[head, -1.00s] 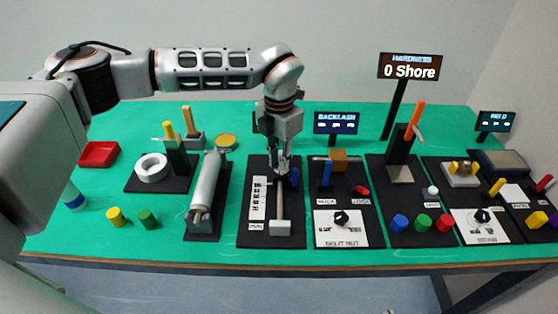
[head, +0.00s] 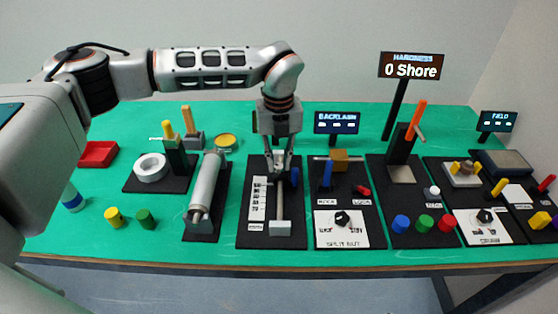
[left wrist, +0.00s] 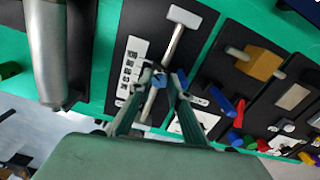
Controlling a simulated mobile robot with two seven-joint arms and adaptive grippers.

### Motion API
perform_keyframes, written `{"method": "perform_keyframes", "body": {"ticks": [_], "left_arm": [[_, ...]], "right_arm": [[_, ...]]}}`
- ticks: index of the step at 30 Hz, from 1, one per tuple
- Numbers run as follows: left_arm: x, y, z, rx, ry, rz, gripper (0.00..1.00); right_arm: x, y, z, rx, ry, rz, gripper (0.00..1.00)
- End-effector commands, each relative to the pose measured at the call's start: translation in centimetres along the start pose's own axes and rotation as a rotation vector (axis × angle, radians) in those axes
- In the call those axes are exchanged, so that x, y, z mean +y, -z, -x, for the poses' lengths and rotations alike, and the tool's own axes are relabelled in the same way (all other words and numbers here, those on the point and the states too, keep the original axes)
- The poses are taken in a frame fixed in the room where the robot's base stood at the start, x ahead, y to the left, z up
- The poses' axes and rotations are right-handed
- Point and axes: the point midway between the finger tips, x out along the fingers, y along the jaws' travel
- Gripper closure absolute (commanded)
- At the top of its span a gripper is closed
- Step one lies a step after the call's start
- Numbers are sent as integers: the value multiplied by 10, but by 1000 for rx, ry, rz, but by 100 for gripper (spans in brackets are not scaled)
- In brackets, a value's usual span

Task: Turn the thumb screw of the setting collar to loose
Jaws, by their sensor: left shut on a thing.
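The setting collar sits on a metal rod (head: 280,205) over a black board with a white scale (head: 258,200). The rod also shows in the left wrist view (left wrist: 173,42). My left gripper (head: 279,172) points down over the rod's far part, its two fingers on either side of it. In the left wrist view my left gripper (left wrist: 161,80) has a small blue piece, apparently the thumb screw (left wrist: 158,80), between its fingertips. The gripper is shut on it. In the head view a blue part (head: 295,177) shows just right of the fingers; the collar is mostly hidden. My right gripper is not seen.
A grey cylinder fixture (head: 205,185) stands close on the left. A board with an orange block (head: 341,158) and a black dial (head: 342,218) is close on the right. Yellow (head: 114,217) and green (head: 147,219) pieces lie at the front left.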

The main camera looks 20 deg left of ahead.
Motion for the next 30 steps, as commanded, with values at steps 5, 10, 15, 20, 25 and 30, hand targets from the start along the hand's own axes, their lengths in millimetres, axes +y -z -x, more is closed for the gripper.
{"method": "perform_keyframes", "body": {"ticks": [5,10,15,20,25,30], "left_arm": [[0,-1,1,-2,3,169,100],[0,-1,1,-3,4,330,100],[0,-1,1,-2,3,478,100],[0,-1,2,-2,4,596,100],[0,-1,2,-3,5,690,100],[0,-1,2,-3,4,749,100]], "right_arm": [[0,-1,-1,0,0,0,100],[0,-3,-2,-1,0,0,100],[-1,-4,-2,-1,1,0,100],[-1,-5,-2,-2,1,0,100],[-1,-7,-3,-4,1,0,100],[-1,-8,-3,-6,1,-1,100]]}}
